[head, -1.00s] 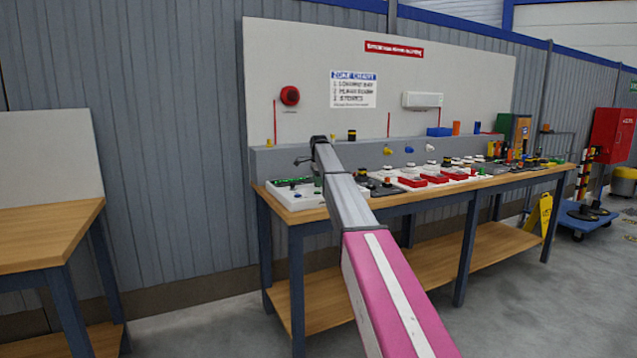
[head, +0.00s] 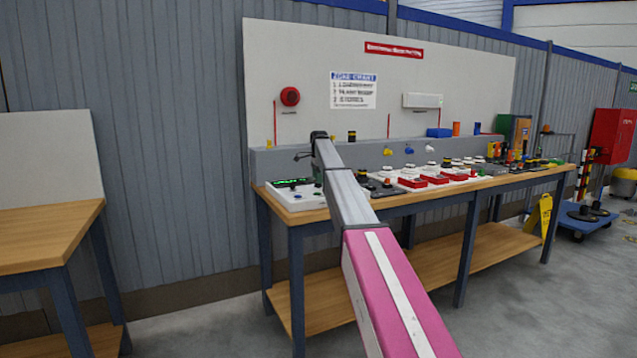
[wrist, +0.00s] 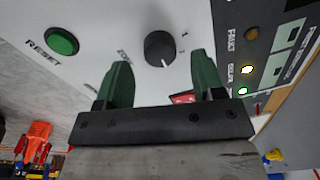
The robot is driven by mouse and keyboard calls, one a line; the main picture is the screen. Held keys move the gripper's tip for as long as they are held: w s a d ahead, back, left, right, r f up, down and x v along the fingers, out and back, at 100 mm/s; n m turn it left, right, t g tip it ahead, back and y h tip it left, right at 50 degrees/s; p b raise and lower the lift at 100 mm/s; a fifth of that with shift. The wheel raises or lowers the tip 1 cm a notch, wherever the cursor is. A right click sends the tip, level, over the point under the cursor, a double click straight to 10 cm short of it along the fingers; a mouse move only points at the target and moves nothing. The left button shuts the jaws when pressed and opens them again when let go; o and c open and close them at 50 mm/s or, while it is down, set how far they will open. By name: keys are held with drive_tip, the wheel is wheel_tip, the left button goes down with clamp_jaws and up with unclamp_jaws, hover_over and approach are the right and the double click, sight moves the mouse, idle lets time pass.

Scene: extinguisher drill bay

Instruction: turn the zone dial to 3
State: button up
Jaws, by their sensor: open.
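The zone dial (wrist: 160,48) is a round black knob with a white pointer mark, on a white panel (wrist: 100,20) in the wrist view. The mark points towards the bottom of that view, towards my gripper. Part of a "ZONE" label and small position marks show around the knob; the numbers are too blurred to read surely. My gripper (wrist: 160,60) has its two green fingers apart, one on each side below the knob, with nothing between them. Whether they touch the panel I cannot tell. In the head view, my arm hides the dial; the white panel (head: 304,198) shows at the bench's left end.
A green RESET button (wrist: 61,41) sits left of the dial in the wrist view, and a dark strip with lamps (wrist: 246,92) to the right. The bench (head: 400,205) carries several red and white boxes right of my arm. A zone chart (head: 353,91) hangs behind.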

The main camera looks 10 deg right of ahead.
wheel_tip(320, 180, up, 8)
drive_tip(key=shift+s+r, duration=0.2)
drive_tip(key=shift+s, duration=0.1)
